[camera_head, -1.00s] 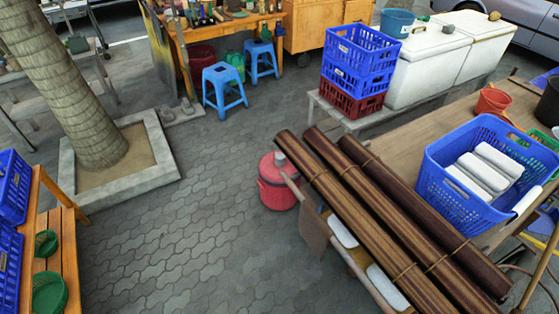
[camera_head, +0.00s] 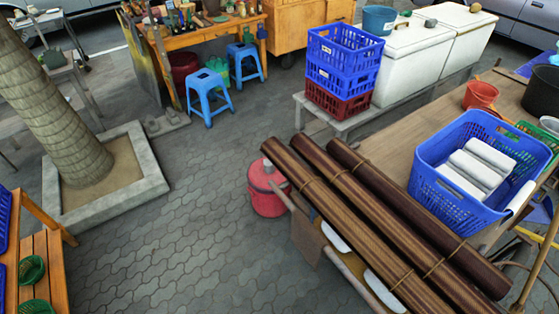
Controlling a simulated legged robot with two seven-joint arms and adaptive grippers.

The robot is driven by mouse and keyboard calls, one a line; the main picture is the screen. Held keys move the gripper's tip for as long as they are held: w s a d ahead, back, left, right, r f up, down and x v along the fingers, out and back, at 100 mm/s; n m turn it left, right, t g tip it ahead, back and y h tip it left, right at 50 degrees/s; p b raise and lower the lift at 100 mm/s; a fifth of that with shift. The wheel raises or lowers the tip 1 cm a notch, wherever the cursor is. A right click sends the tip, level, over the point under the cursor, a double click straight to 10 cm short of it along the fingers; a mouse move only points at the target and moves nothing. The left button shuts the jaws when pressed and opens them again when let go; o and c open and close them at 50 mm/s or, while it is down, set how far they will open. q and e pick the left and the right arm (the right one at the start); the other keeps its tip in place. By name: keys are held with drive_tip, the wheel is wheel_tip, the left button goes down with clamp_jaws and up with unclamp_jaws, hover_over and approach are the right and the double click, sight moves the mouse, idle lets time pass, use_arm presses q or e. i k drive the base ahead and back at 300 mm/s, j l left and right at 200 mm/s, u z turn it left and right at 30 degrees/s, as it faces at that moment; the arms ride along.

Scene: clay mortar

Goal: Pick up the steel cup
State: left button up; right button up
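Neither of my grippers shows in the head view. A red round cooler (camera_head: 264,196) stands on the paving near the middle, partly behind the rolled mats. A small grey shape (camera_head: 268,165) is on its lid; it may be the steel cup, but it is too small to tell. I cannot make out a steel cup for certain anywhere else.
Rolled brown mats (camera_head: 375,215) lie on a cart at the right, beside a blue basket (camera_head: 440,185) of white rolls. Blue stools (camera_head: 209,97) stand before a wooden table (camera_head: 205,38). A stone-edged tree bed (camera_head: 110,198) is at left. Open paving (camera_head: 190,230) lies between.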

sight(269, 169)
drive_tip(key=i+j+z, duration=0.7)
drive_tip(key=i+j, duration=0.15)
drive_tip(key=i+j+z, duration=0.2)
drive_tip(key=j, duration=0.25)
drive_tip(key=i+j+z, duration=0.25)
drive_tip(key=j, duration=0.2)
drive_tip(key=i+j+z, duration=0.1)
drive_tip(key=j+z, duration=0.15)
drive_tip(key=j, duration=0.2)
